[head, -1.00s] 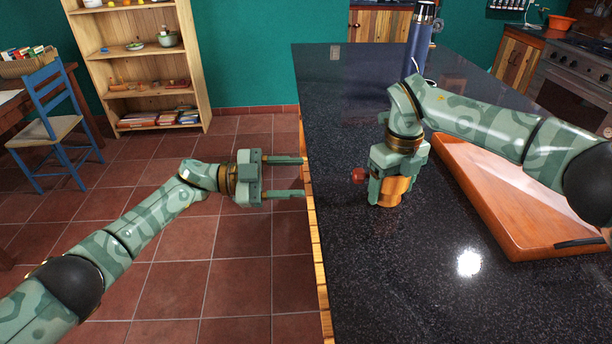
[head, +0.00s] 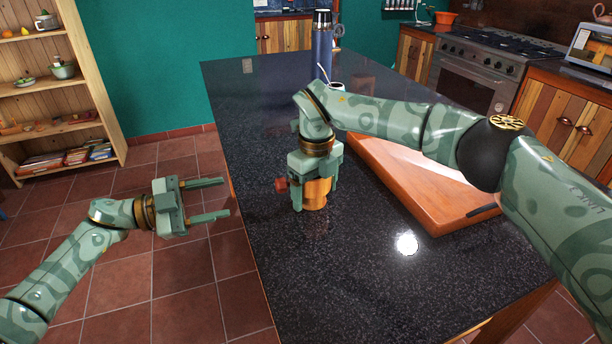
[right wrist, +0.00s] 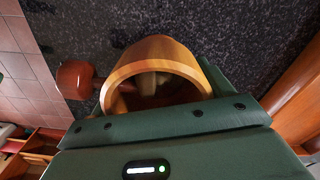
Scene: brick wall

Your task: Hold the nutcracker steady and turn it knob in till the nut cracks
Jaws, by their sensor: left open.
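The nutcracker (head: 316,196) is an orange-brown wooden cup standing upright on the dark counter. Its red-brown knob (head: 282,185) sticks out to the left. My right gripper (head: 313,182) comes down from above with its fingers around the cup and looks shut on it. In the right wrist view the cup's round opening (right wrist: 150,63) and the knob (right wrist: 76,79) show. Something pale is inside the cup, too dim to tell if it is the nut. My left gripper (head: 225,197) is open and empty, just left of the counter's edge, its fingers pointing right towards the knob.
A wooden cutting board (head: 410,180) lies on the counter (head: 330,280) right of the nutcracker. A blue flask (head: 322,48) stands at the counter's back. The counter around the knob is clear. A shelf (head: 62,90) stands at the far left.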

